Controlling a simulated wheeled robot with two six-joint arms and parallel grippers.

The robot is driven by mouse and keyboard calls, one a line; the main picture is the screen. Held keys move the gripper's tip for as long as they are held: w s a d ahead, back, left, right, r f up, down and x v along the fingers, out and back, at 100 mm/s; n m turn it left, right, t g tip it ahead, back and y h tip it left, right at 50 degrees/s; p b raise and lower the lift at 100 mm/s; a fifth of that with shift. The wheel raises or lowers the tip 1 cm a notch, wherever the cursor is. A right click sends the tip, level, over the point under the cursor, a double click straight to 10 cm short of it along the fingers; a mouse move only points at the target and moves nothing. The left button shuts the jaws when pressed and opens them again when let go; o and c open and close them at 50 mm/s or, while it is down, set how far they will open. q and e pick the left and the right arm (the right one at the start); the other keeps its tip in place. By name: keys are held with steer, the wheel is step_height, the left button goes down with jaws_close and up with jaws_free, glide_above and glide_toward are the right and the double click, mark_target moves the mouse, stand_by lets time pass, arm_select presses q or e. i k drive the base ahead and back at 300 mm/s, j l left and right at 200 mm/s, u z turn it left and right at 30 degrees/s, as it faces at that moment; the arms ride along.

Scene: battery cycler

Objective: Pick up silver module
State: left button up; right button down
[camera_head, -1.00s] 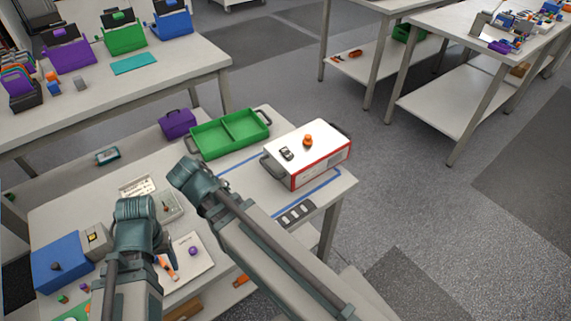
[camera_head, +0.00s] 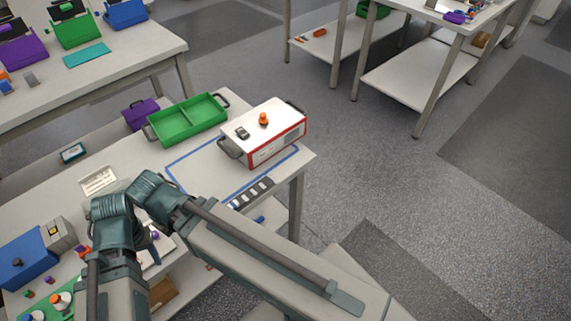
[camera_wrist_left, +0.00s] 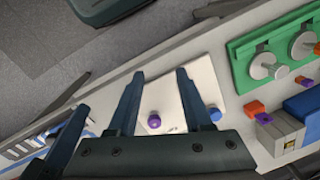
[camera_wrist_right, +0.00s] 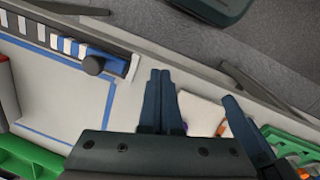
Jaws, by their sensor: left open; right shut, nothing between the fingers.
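A small silver-grey box (camera_head: 60,234) with a yellow patch stands against a blue box (camera_head: 25,260) at the left of the near bench. It also shows at the right in the left wrist view (camera_wrist_left: 282,137). My left gripper (camera_wrist_left: 160,73) is open and empty, over a white pad (camera_wrist_left: 180,88), apart from the grey box. My right gripper (camera_wrist_right: 160,72) is shut and empty above the near bench.
The near bench holds a green divided tray (camera_head: 188,122), a white-and-red instrument (camera_head: 270,145), a purple case (camera_head: 141,114) and a green holder (camera_wrist_left: 245,52). Purple (camera_wrist_left: 154,121) and blue knobs (camera_wrist_left: 215,114) are near the pad. Open floor (camera_head: 390,180) lies to the right.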

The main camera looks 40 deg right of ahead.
mark_target(286, 126)
steer(key=k+l, duration=0.95)
steer(key=k+l+u, duration=0.05)
steer(key=k, duration=0.05)
